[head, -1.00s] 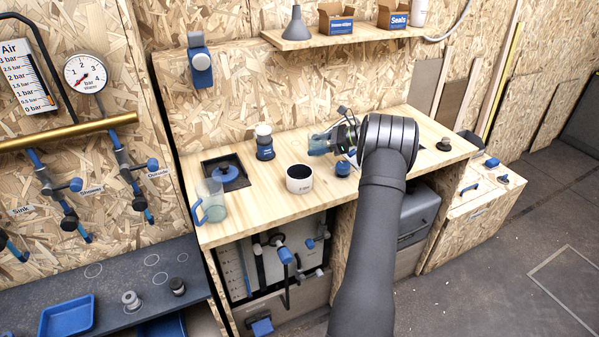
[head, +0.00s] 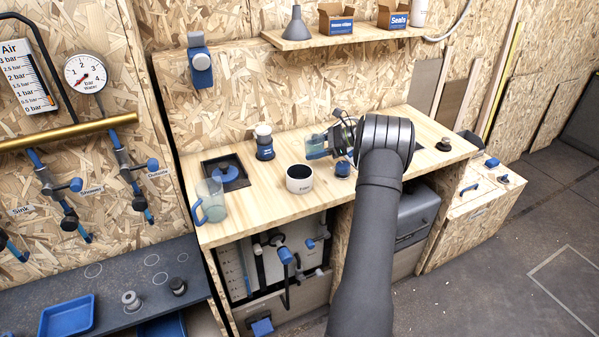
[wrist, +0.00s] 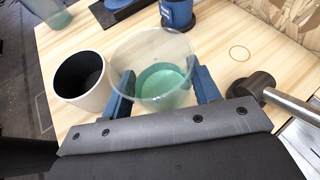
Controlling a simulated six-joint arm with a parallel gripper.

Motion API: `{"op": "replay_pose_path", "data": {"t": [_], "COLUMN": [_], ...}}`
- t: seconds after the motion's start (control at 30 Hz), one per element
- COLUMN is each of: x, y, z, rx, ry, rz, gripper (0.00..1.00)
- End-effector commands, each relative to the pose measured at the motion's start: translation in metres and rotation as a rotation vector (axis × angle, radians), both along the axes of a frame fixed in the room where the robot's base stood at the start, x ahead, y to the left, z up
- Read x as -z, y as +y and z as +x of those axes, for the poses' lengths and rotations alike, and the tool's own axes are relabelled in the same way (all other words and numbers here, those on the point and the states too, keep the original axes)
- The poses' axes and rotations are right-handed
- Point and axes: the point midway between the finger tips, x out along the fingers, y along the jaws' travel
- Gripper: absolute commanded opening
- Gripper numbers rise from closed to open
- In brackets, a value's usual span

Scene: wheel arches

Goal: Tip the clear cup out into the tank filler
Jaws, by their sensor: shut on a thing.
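The clear cup (head: 317,146) is nearly upright above the wooden worktop, with greenish liquid low inside it. In the wrist view the clear cup (wrist: 152,50) stands between the two blue fingers, open top toward the camera. My gripper (head: 334,141) is shut on the cup from its right side; its fingers also show in the wrist view (wrist: 164,90). A blue round fitting in a dark square recess (head: 226,173), at the worktop's left, looks like the tank filler; whether it is open cannot be told. The cup is well to its right.
A white mug with a dark inside (head: 299,179) stands between cup and recess. A clear jug with a blue handle (head: 210,200) is at the worktop's left front edge. A blue bottle with a white top (head: 264,142) stands behind. A shelf (head: 340,33) hangs above.

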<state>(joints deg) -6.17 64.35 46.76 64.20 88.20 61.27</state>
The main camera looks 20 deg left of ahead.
Motion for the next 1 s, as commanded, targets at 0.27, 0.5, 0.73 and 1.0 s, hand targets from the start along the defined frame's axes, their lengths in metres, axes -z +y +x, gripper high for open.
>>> {"op": "replay_pose_path", "data": {"t": [0.27, 0.5, 0.73, 1.0], "x": [-0.004, -0.019, -0.040, -0.048], "y": [0.001, 0.002, 0.003, 0.003], "z": [-0.013, -0.024, -0.037, -0.046], "rx": [0.001, 0.002, 0.003, 0.003], "ry": [-0.168, -0.329, -0.473, -0.649], "rz": [-0.015, -0.025, -0.038, -0.051], "gripper": [0.33, 0.32, 0.32, 0.32]}}
